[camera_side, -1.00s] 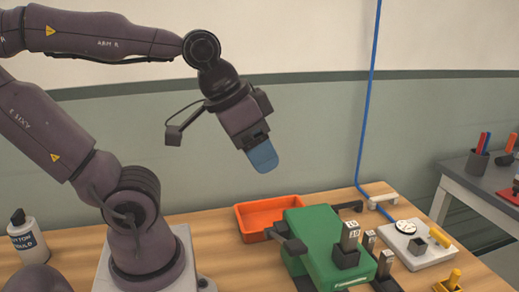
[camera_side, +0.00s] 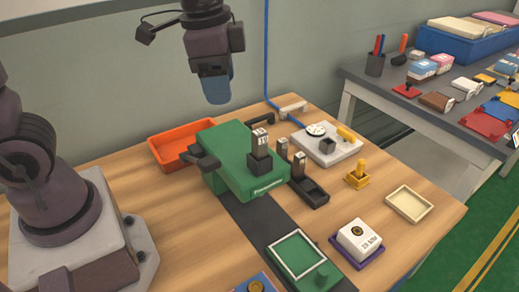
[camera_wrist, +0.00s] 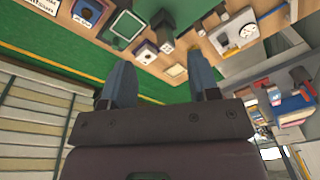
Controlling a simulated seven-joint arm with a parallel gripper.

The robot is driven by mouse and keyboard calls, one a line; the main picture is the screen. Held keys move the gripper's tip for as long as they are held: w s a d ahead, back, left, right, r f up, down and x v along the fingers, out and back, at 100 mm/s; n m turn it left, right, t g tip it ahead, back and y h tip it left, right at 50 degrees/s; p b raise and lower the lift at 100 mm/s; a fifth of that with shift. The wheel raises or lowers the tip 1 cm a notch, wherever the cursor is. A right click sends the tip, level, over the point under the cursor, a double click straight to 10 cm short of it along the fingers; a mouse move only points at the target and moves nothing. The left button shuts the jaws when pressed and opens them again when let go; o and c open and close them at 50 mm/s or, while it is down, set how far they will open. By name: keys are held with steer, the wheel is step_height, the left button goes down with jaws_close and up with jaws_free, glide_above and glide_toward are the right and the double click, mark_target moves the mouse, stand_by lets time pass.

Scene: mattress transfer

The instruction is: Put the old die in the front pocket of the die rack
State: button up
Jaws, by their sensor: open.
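A grey metal die (camera_side: 261,140) with numbers on its face stands upright in a dark holder on the green press (camera_side: 228,170); I take it for the old die. Beside the press is the black die rack (camera_side: 318,199). Two similar dies stand in it, one at the back (camera_side: 282,148) and one in the middle (camera_side: 299,164). Its front pocket looks empty. My gripper (camera_side: 217,92) is above and behind the press, apart from everything, with blue fingers pointing down. In the wrist view my gripper (camera_wrist: 160,68) has its fingers spread with nothing between them.
An orange tray (camera_side: 160,153) lies behind the press.

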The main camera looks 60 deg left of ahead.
mark_target(260, 132)
steer(key=w+m, duration=0.1)
steer(key=m, duration=0.1)
steer(key=w+d+f+m+g, duration=0.1)
steer(key=w+m, duration=0.1)
steer(key=w+d+m, duration=0.1)
steer(key=m, duration=0.1)
steer(key=shift+w+f, duration=0.15)
steer(key=shift+w, duration=0.2)
steer(key=f+m, duration=0.1)
steer(key=f, duration=0.3)
steer(key=f+m, duration=0.2)
steer(key=f, duration=0.1)
steer(key=w+f+m, duration=0.1)
steer(key=f+m, duration=0.1)
steer(key=f, duration=0.2)
steer(key=shift+d+f+g, duration=0.25)
steer(key=shift+f+g, duration=0.05)
steer(key=shift+f, duration=0.05)
jaws_close()
